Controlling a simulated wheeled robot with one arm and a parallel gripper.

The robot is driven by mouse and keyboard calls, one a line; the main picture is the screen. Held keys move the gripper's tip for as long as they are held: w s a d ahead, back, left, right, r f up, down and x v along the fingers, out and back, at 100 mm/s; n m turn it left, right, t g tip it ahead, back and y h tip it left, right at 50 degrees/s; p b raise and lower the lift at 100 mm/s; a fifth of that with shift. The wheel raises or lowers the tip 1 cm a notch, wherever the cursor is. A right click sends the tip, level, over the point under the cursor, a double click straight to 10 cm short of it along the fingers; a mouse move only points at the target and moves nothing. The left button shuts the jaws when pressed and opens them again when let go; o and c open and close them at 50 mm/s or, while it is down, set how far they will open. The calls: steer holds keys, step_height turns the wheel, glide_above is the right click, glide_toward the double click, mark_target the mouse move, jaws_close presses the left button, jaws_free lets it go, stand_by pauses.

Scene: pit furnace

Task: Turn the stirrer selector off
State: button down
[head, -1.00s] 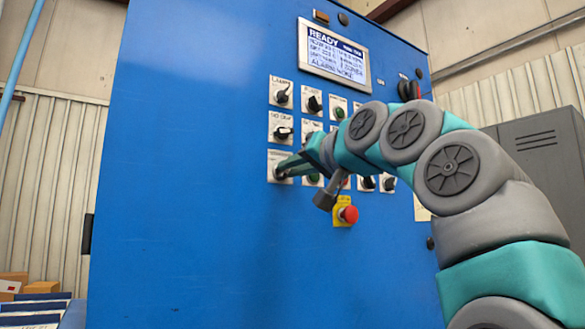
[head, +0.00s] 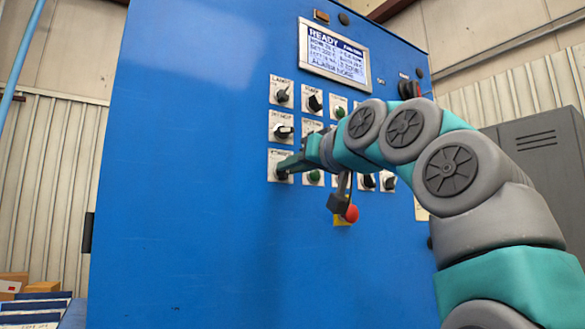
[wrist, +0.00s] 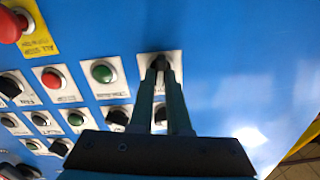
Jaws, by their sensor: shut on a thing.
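The stirrer selector is a dark knob (wrist: 158,63) on a white label plate (head: 280,157), at the lower left of the switch group on the blue cabinet. My gripper (wrist: 161,72) is shut on this knob, with one finger on each side of it. In the head view my gripper (head: 283,169) reaches the plate from the right. The fingers cover most of the knob, so its pointer direction cannot be read.
A green button (wrist: 103,73) sits beside the selector. Other selectors (head: 283,131) are above it. A red stop button (head: 351,213) on a yellow plate is to the lower right, close to my wrist. The panel display (head: 334,50) reads READY. The blue face below is bare.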

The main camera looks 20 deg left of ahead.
steer(key=shift+n, duration=2.3)
steer(key=shift+s+a+n, duration=0.1)
steer(key=shift+a+n, duration=0.05)
steer(key=shift+n, duration=1.85)
steer(key=c, duration=0.9)
jaws_free()
